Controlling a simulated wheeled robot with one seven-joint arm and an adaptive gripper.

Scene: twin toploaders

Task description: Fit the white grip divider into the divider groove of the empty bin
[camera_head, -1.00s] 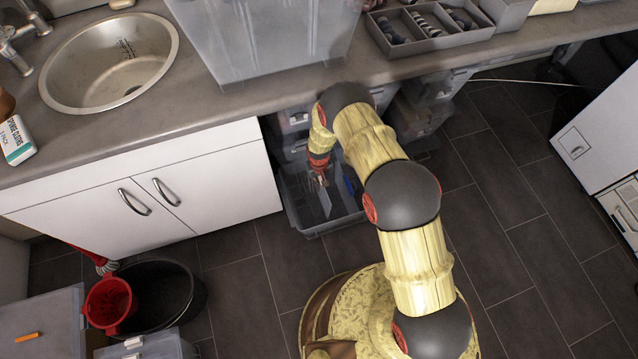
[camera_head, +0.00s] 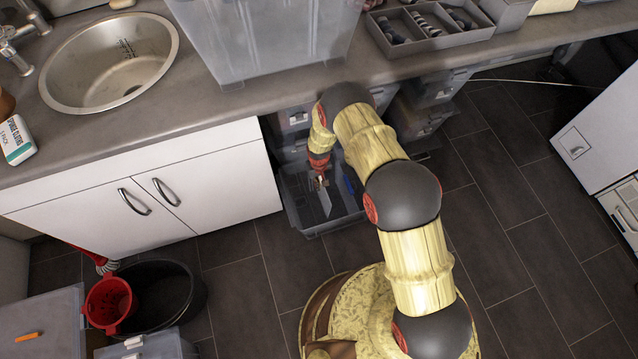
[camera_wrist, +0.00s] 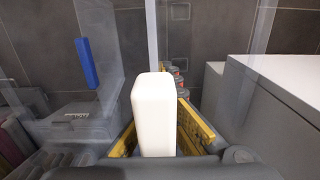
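The white grip divider shows its white grip (camera_wrist: 154,112) in the wrist view, upright between the two yellow fingers of my gripper (camera_wrist: 157,130). My gripper appears shut on this grip. In the head view my gripper (camera_head: 320,179) points down into a clear grey bin (camera_head: 312,234) under the counter. The divider's pale panel (camera_head: 325,203) hangs below my fingers, inside the bin's outline. The panel's lower edge and the groove cannot be made out, so I cannot tell whether it sits in a groove.
A blue grip (camera_wrist: 86,63) stands left of the white one in the wrist view. The white cabinet (camera_head: 150,195) is left of the bin, and the counter (camera_head: 225,105) overhangs behind. A black bucket (camera_head: 170,295) is at lower left. Dark floor lies open in front.

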